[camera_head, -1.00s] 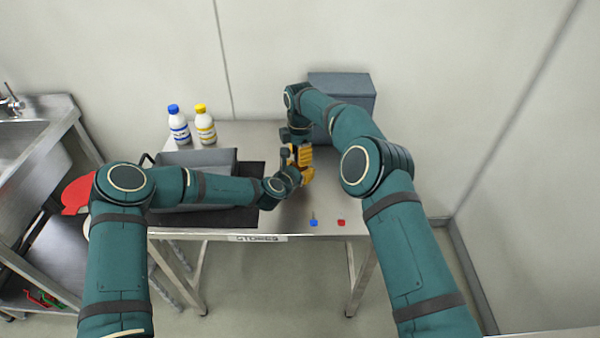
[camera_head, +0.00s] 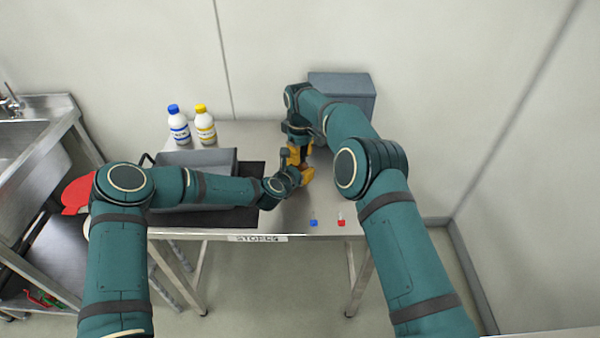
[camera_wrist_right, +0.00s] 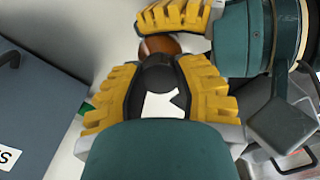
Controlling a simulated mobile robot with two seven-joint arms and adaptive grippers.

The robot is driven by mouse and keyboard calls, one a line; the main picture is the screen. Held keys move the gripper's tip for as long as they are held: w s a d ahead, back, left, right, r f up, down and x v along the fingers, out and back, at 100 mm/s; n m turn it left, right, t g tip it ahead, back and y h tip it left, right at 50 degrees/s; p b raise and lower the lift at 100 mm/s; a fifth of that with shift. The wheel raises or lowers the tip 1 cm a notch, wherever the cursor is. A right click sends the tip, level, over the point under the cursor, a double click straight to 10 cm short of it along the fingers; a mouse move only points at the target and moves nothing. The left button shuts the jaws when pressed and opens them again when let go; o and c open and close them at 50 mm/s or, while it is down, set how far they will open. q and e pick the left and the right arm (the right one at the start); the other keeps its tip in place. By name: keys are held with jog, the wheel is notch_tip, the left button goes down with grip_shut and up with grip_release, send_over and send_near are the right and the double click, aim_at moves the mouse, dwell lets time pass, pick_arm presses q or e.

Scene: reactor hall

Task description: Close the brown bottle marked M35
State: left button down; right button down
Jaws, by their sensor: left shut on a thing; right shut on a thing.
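A brown bottle (camera_wrist_right: 160,46) shows in the right wrist view between the grippers. Its label is hidden, so I cannot read M35. My left gripper (camera_head: 302,174) is shut on the bottle's body; one of its yellow fingers shows at the top of the right wrist view. My right gripper (camera_wrist_right: 157,88) is shut on a black cap (camera_wrist_right: 158,74), one yellow finger on each side. The cap is at the bottle's mouth; I cannot tell how far it is seated. In the head view the right gripper (camera_head: 298,148) is directly above the left one, and the fingers mostly cover the bottle.
Two white bottles, one blue-capped (camera_head: 179,124) and one yellow-capped (camera_head: 205,125), stand at the back left. A grey tray (camera_head: 228,160) sits on a dark mat. A grey box (camera_head: 350,90) stands behind my right arm. Small blue (camera_head: 313,223) and red (camera_head: 341,223) pieces lie near the front edge.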

jog(key=m, duration=0.7)
jog(key=shift+m, duration=0.3)
jog(key=m, duration=0.3)
jog(key=shift+m, duration=0.3)
jog(key=m, duration=0.3)
jog(key=shift+m, duration=0.3)
jog(key=c, duration=0.7)
grip_release()
jog(key=shift+c, duration=0.2)
jog(key=shift+r, duration=2.25)
jog(key=shift+o, duration=0.3)
